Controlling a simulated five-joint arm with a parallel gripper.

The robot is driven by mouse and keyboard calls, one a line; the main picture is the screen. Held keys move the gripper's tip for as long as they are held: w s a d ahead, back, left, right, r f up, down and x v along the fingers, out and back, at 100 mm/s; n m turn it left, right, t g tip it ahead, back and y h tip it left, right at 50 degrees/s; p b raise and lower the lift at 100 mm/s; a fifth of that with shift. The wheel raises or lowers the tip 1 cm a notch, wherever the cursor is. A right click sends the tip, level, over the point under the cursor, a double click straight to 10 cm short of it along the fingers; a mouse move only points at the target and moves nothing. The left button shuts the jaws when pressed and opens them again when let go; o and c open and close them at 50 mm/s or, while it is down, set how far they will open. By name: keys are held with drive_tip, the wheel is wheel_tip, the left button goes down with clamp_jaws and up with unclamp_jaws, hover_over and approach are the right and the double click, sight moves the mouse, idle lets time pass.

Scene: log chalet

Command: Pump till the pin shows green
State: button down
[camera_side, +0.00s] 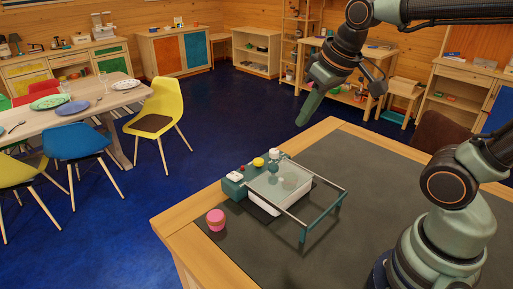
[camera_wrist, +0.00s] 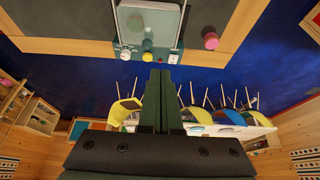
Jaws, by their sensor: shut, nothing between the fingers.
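The pump device has a dark green block (camera_side: 234,189) at the left end of a metal-railed frame (camera_side: 322,212). A white container with a clear lid (camera_side: 281,186) sits between the rails. A yellow knob (camera_side: 258,162), a white knob (camera_side: 274,153) and a small white part (camera_side: 235,176) show on the device.
The mat right of the frame is clear. A dining table (camera_side: 85,105) with chairs and wooden shelves stand farther off.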

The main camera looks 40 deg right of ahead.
drive_tip(key=w+d+g, duration=0.2)
drive_tip(key=w+g, duration=0.1)
drive_tip(key=w, duration=0.6)
drive_tip(key=g, duration=0.2)
hover_over(259, 160)
wheel_tip(259, 160, down, 5)
wheel_tip(259, 160, down, 14)
idle(0.4)
drive_tip(key=shift+f, duration=1)
